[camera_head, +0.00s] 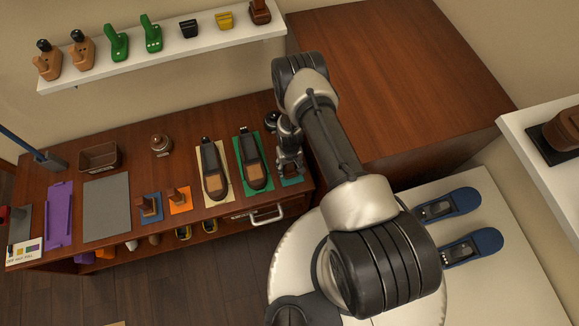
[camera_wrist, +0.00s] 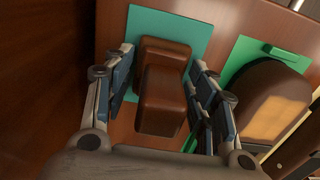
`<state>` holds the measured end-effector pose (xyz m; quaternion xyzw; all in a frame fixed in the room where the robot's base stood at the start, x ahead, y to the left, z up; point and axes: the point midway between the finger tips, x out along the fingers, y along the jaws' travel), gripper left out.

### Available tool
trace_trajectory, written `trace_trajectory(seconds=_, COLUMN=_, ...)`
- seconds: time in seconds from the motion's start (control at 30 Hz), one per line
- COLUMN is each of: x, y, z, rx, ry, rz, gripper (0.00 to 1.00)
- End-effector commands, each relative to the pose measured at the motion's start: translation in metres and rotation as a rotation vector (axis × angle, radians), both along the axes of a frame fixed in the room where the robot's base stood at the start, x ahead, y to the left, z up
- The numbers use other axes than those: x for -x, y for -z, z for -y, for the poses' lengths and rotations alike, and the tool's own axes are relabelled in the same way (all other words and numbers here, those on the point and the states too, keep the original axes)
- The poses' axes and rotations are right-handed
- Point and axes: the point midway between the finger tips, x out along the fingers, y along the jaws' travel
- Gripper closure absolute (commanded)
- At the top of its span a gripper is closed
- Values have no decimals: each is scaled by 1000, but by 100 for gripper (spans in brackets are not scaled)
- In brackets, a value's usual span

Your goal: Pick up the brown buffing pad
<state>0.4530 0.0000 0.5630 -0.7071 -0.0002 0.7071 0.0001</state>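The brown buffing pad (camera_wrist: 163,90) is a glossy brown block with a raised grip, on a teal mat (camera_wrist: 186,28) in the wrist view. My gripper (camera_wrist: 164,78) is open, with one finger on each side of the pad. A gap shows between the pad and each finger, so it is not clamped. In the head view my gripper (camera_head: 290,163) is low over the right end of the wooden table, above the teal mat (camera_head: 292,181), and hides the pad there.
A sander-like tool on a green mat (camera_head: 264,172) is just left of my gripper; it also shows at right in the wrist view (camera_wrist: 262,105). Smaller brown blocks stand on blue (camera_head: 149,207) and orange (camera_head: 179,197) mats. A tall brown cabinet (camera_head: 400,75) rises behind my arm.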

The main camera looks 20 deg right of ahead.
Motion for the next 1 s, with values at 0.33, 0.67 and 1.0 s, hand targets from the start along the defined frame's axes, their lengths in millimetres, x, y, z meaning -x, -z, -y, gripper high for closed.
trace_trajectory(seconds=0.33, x=0, y=0, z=0, rx=0, ry=0, rz=0, gripper=74)
trace_trajectory(seconds=0.67, x=0, y=-1, z=0, rx=0, ry=0, rz=1, gripper=80)
trace_trajectory(seconds=1.0, x=-1, y=-37, z=0, rx=0, ry=0, rz=2, gripper=80)
